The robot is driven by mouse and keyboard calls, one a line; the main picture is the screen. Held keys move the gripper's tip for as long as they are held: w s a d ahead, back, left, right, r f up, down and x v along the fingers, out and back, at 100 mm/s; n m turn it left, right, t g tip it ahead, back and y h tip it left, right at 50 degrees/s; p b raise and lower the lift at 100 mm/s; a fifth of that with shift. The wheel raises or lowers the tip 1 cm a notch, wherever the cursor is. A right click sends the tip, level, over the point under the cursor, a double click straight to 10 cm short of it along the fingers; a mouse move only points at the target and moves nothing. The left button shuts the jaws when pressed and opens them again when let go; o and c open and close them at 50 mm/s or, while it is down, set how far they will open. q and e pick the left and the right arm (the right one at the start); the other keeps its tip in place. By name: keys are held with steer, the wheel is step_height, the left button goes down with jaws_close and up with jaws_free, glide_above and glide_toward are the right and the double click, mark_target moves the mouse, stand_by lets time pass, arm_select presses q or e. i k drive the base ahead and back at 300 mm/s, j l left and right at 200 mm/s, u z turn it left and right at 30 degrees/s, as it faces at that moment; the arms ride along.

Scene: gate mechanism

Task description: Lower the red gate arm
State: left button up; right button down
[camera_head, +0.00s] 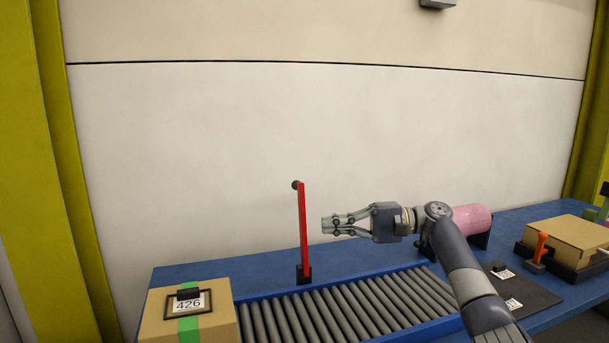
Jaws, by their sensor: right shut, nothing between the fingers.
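The red gate arm (304,228) stands nearly upright at the back edge of the roller conveyor. A dark knob (296,185) sits at its top, and its foot is in a small black base (304,274). My right gripper (325,226) is shut and empty. Its fingertips point left, a little to the right of the arm at about mid-height, with a small gap between them in the picture. My left gripper is out of view.
The roller conveyor (345,310) runs across the blue table (200,272). A cardboard box (155,325) labelled 426 stands at the left. A pink cylinder (473,218), an orange lever (541,246) and another box (570,238) are at the right.

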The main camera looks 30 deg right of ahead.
mark_target(296, 185)
steer(key=i+l, duration=0.9)
